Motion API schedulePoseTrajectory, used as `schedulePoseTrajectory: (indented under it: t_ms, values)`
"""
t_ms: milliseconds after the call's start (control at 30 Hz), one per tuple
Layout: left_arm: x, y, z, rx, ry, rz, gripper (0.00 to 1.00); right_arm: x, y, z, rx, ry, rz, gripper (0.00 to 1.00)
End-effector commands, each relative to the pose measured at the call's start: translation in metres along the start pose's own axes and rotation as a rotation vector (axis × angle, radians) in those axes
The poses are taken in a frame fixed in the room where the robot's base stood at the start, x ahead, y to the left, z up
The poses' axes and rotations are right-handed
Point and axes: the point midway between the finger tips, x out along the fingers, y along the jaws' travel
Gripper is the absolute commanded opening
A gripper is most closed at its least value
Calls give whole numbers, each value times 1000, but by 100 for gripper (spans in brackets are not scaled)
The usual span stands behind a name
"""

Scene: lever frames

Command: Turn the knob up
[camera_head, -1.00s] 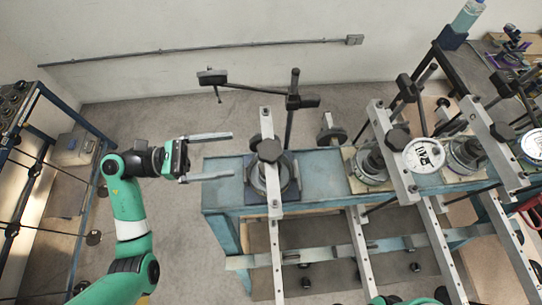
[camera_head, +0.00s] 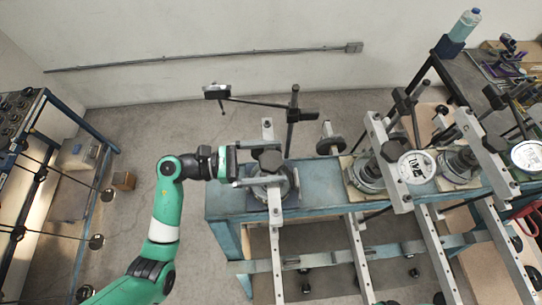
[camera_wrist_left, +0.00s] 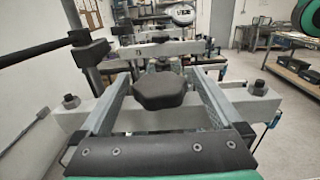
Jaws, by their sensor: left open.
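A black faceted knob (camera_head: 270,160) sits on top of the leftmost lever frame, above a round metal base (camera_head: 284,186). It shows large and central in the left wrist view (camera_wrist_left: 158,91). My left gripper (camera_head: 268,171) reaches in from the left at the knob. Its jaws are open, with one long finger on each side of the knob in the wrist view. A gap shows between each finger and the knob, so I see no grip. The knob's stem is hidden below its head. My right gripper is out of view.
A pale metal bar (camera_wrist_left: 67,119) crosses behind the knob. A black post with a side arm (camera_head: 293,115) stands just behind it. More lever frames with dial gauges (camera_head: 416,167) line the blue bench to the right. Open floor (camera_head: 150,215) lies left.

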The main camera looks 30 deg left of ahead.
Motion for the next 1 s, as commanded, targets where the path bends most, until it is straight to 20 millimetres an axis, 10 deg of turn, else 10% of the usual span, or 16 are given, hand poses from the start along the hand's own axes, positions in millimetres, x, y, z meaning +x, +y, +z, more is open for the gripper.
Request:
schedulePoseTrajectory:
  t_ms: [167, 633, 1000]
  values:
    - [0, 0, 0, 0, 0, 0, 100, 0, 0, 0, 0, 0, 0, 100]
    - [0, 0, 0, 0, 0, 0, 16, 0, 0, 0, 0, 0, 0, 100]
    - [1, -3, 4, -6, 3, 248, 16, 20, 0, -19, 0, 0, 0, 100]
